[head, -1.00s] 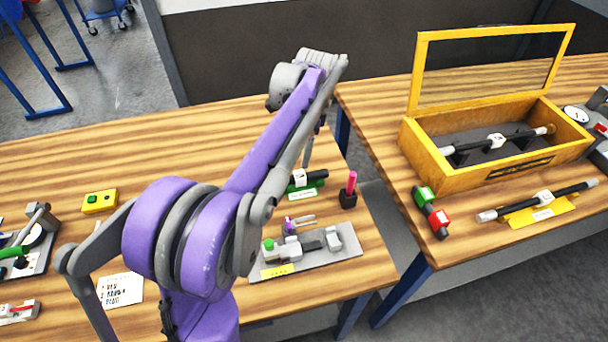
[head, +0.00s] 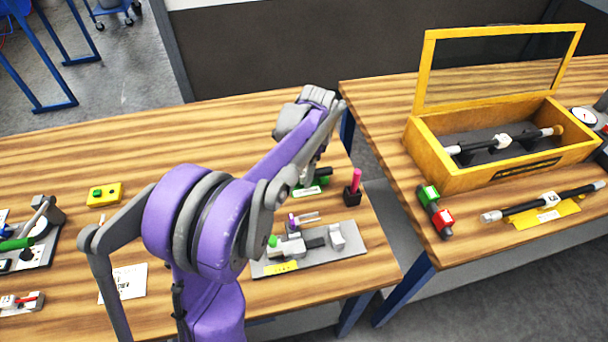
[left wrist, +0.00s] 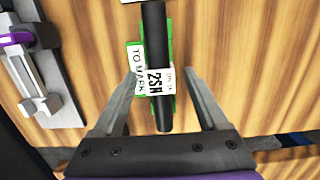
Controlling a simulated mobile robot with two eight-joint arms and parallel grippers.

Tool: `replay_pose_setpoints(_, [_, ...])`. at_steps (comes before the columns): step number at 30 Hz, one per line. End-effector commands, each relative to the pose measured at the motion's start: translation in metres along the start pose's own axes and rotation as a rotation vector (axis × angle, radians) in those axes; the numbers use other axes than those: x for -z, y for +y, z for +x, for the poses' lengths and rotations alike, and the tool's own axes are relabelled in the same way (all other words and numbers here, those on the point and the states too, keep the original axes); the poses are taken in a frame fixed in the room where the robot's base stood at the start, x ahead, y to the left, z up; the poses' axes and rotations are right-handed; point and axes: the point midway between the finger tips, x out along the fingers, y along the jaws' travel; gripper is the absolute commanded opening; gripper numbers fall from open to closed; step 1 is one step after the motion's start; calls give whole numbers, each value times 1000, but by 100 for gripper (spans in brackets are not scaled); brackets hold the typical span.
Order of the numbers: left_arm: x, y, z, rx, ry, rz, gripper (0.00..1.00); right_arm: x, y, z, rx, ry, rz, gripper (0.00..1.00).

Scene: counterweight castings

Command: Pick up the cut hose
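The cut hose is a short black tube with a white "2SN" label. In the left wrist view the hose (left wrist: 154,40) runs up and down the picture over a green holder with a "TO MARK" card (left wrist: 136,70). My left gripper (left wrist: 160,76) is open, with one finger on each side of the hose and a gap to both. In the head view the hose (head: 323,171) lies on its green holder (head: 308,190), partly hidden by my left arm; the fingertips are hard to make out there. My right gripper is not in view.
A black block with a pink marker (head: 355,187) stands just right of the hose. A grey fixture plate (head: 345,257) lies nearer. A second table holds a yellow open-lidded box (head: 440,168) and another hose on a yellow stand (head: 548,216). A gap separates the tables.

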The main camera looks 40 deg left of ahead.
Motion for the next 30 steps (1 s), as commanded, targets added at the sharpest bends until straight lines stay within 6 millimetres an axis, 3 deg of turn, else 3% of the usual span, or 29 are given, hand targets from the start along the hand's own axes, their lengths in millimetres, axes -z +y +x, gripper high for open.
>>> replay_pose_setpoints(2, [0, 0, 0, 0, 0, 0, 60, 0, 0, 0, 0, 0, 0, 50])
replay_pose_setpoints(12, [0, 0, 0, 0, 0, 0, 0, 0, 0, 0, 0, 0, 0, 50])
replay_pose_setpoints(22, [-1, 0, -7, 0, 0, 0, 0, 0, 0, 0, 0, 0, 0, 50])
replay_pose_setpoints(30, [-7, 0, -57, 0, 0, 0, 0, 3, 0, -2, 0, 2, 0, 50])
